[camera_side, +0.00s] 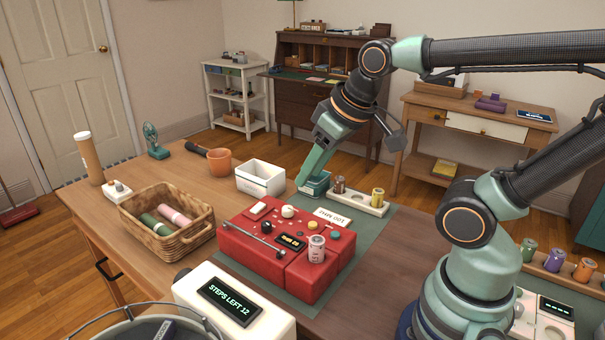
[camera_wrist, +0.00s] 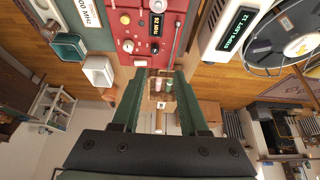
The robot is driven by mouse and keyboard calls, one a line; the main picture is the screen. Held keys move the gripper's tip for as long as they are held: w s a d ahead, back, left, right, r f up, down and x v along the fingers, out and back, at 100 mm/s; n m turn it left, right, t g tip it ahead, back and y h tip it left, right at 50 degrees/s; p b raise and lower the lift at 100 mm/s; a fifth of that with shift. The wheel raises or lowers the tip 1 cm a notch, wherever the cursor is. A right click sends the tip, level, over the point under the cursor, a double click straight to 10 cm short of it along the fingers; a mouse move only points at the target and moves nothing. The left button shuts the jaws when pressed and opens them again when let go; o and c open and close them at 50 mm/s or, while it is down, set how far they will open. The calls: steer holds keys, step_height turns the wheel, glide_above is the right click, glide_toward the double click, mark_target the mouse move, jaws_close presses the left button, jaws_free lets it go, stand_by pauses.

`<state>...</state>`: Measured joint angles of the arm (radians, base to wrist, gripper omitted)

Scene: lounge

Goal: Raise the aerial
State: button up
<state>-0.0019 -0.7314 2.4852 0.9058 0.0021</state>
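A red radio box (camera_side: 262,262) lies on a green mat, with knobs and a dark MHz display on top. The aerial (camera_side: 252,239), a thin silver rod with a small ball at one end, lies flat along its top. In the wrist view the aerial (camera_wrist: 177,38) runs along the radio (camera_wrist: 142,62) beside the display. My gripper (camera_side: 303,184) is beyond the radio, near a small teal box (camera_side: 318,186); whether they touch is unclear. In the wrist view my gripper (camera_wrist: 161,75) shows its two green fingers apart with nothing held between them.
A pinkish can (camera_side: 316,250) stands on the radio. A "100 MHz" card (camera_side: 333,217) lies behind it. A white bin (camera_side: 260,178) and tray of cylinders (camera_side: 350,203) stand behind. A wicker basket (camera_side: 190,238) is left; a "STEPS LEFT 12" counter (camera_side: 229,302) stands in front.

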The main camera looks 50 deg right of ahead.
steer(key=g, duration=0.6)
glide_toward(264, 241)
step_height(264, 241, down, 8)
steer(key=shift+s+r, duration=0.1)
steer(key=shift+s, duration=0.05)
stand_by(0.4)
jaws_close()
stand_by(1.2)
